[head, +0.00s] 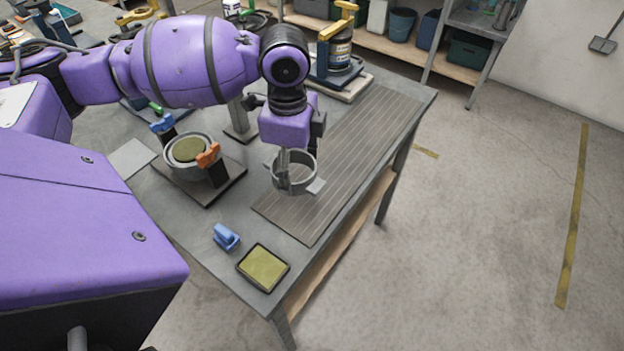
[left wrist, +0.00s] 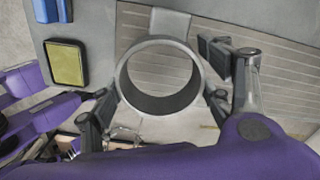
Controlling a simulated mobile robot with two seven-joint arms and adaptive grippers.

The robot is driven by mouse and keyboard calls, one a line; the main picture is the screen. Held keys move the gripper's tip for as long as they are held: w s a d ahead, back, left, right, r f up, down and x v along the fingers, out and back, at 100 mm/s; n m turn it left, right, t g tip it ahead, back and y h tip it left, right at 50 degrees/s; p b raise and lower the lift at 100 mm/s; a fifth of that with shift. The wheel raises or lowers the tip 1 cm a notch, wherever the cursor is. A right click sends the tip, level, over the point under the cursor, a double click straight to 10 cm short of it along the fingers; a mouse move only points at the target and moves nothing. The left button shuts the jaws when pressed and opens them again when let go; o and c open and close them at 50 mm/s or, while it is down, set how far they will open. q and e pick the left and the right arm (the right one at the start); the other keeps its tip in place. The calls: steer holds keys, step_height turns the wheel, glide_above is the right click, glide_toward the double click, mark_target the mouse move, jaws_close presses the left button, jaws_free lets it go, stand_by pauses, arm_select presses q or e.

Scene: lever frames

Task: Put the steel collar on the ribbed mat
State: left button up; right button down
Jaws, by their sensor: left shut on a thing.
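The steel collar (head: 297,187) is a grey ring with a flat tab. My left gripper (head: 291,162) points down and is shut on it. In the left wrist view the collar (left wrist: 160,104) sits between the dark fingers, its opening facing the camera. The ribbed mat (head: 365,135) is a long grey-brown strip along the table's right side. The collar is over the mat's near part in the head view. The ribbed mat (left wrist: 275,75) also shows behind the collar in the left wrist view. I cannot tell whether the collar touches it. My right gripper is not in view.
A round fixture (head: 187,152) with an orange clamp (head: 208,155) stands left of the collar. A blue block (head: 226,237) and an olive pad (head: 263,267) lie near the front corner. A yellow-handled clamp stand (head: 335,60) is behind the mat. The mat's far part is bare.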

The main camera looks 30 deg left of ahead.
arm_select(q)
steer(key=w+f, duration=0.1)
steer(key=d+f, duration=0.1)
steer(key=shift+w+d+f, duration=0.1)
steer(key=shift+w+f, duration=0.25)
steer(key=shift+w+d+f, duration=0.25)
steer(key=shift+w+f, duration=0.2)
steer(key=shift+f, duration=0.15)
steer(key=f, duration=0.3)
steer(key=shift+w+d+f+b, duration=0.1)
steer(key=shift+w+d+b, duration=0.1)
steer(key=shift+b, duration=0.15)
steer(key=shift+f, duration=0.2)
steer(key=shift+f, duration=0.1)
steer(key=o, duration=1.8)
steer(key=shift+c, duration=0.2)
